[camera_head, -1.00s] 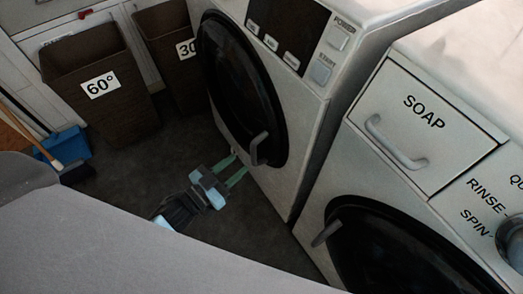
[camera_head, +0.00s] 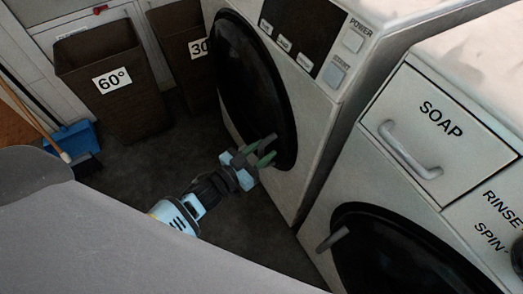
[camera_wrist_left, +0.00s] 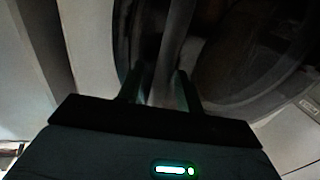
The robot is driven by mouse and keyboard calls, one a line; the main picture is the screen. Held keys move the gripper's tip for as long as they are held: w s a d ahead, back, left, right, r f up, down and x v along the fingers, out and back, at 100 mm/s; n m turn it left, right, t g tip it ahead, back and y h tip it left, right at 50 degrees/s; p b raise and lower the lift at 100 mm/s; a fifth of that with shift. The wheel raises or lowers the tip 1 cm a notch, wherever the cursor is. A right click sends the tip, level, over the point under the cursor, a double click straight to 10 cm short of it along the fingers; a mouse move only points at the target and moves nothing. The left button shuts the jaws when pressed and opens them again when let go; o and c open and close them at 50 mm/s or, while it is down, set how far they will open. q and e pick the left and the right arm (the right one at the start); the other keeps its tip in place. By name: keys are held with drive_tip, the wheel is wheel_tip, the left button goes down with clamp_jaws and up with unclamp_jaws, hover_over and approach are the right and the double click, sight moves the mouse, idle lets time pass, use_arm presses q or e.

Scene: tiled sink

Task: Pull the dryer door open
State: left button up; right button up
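The dryer is the left white machine with POWER and START buttons. Its round black door (camera_head: 240,85) looks shut. In the head view my left gripper (camera_head: 266,150) reaches the lower right of this door, and its green fingers cover most of the handle. In the left wrist view the upright grey handle (camera_wrist_left: 174,45) runs down between the two fingers of my left gripper (camera_wrist_left: 160,85), in front of the dark door glass (camera_wrist_left: 240,60). The fingers are apart, with a gap showing beside the handle. My right gripper is not in view.
A second white machine with a SOAP drawer (camera_head: 430,125) and a dark round door (camera_head: 400,255) stands at the right. Brown baskets marked 60° (camera_head: 125,105) and 30 (camera_head: 185,55) stand behind left. A blue dustpan (camera_head: 76,137) lies at the left. Dark floor is clear between.

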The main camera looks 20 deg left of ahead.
use_arm(q)
clamp_jaws()
